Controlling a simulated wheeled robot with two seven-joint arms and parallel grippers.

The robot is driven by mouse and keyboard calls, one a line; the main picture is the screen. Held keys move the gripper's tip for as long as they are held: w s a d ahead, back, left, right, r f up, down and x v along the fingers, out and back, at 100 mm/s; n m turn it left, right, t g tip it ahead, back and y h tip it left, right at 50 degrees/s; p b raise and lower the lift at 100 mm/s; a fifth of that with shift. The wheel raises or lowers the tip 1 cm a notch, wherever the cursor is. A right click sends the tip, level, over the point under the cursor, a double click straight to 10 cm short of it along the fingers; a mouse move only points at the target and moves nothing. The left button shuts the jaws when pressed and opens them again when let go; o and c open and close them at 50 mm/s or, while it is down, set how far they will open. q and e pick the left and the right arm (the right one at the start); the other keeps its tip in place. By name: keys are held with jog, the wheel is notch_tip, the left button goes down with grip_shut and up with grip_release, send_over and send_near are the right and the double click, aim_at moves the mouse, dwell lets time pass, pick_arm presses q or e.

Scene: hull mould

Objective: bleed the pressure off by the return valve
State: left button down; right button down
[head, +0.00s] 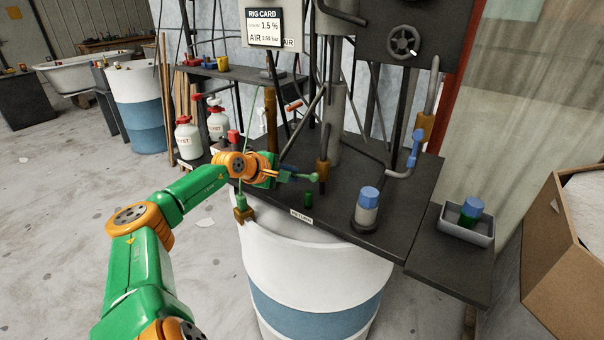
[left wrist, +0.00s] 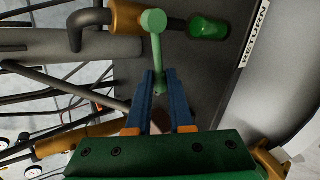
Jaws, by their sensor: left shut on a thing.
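The return valve is a brass body (head: 322,171) on a pipe at the bench's front edge, with a green lever (head: 300,177) pointing left toward my gripper. In the left wrist view the lever (left wrist: 156,48) runs from its round hub down between my fingers; the brass body (left wrist: 128,17) is beside the hub. My left gripper (head: 284,173) is shut on the lever's free end, which the blue fingers (left wrist: 158,78) partly hide. My right gripper is out of view.
A white drum with a blue band (head: 318,270) stands below the bench edge (head: 400,235). To the right are a blue-capped bottle (head: 367,208), a blue-handled valve (head: 416,150), a grey tray (head: 460,232) and a cardboard box (head: 565,240). A handwheel (head: 403,42) is above.

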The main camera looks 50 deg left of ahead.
pick_arm(q)
jog(key=shift+r+m+y, duration=0.4)
jog(key=shift+r, duration=0.05)
jog(key=shift+r+m+y+p, duration=0.3)
jog(key=shift+r+m+p, duration=0.05)
jog(key=shift+m+p, duration=0.05)
jog(key=c, duration=1.1)
grip_release()
